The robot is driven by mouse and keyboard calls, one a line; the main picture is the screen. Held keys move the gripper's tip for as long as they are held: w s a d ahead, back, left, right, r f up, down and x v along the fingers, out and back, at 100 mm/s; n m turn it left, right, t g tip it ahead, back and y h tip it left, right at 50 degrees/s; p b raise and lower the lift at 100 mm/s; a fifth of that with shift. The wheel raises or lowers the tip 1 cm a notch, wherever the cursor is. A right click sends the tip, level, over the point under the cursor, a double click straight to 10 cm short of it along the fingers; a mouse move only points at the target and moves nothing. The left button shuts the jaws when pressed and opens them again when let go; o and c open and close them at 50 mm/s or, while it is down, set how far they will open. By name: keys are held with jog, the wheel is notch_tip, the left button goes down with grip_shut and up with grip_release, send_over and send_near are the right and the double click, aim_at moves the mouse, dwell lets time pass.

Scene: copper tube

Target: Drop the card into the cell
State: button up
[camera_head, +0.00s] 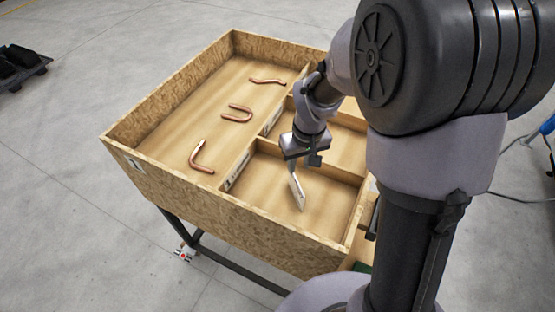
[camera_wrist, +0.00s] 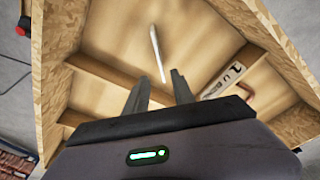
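My gripper (camera_head: 303,158) points down over the front-right cell (camera_head: 265,180) of the wooden box. In the wrist view its two fingers (camera_wrist: 160,82) stand apart, with a gap between them. The thin white card (camera_head: 297,192) is below my gripper, tilted on edge, inside the cell's outline. In the wrist view the card (camera_wrist: 156,50) shows edge-on beyond the fingertips and appears clear of both fingers. I cannot tell whether its lower edge touches the cell floor.
The wooden box (camera_head: 195,193) stands on a dark frame. Its left compartment holds three bent copper tubes (camera_head: 237,113). White labels (camera_head: 238,170) sit on the divider; one shows in the wrist view (camera_wrist: 223,79). Another cell (camera_head: 340,143) lies behind, partly hidden by my arm.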

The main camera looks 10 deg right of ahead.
notch_tip(320, 180, up, 17)
jog(key=s+p, duration=0.1)
jog(key=s, duration=0.1)
jog(key=shift+s+d, duration=0.25)
jog(key=shift+s, duration=0.05)
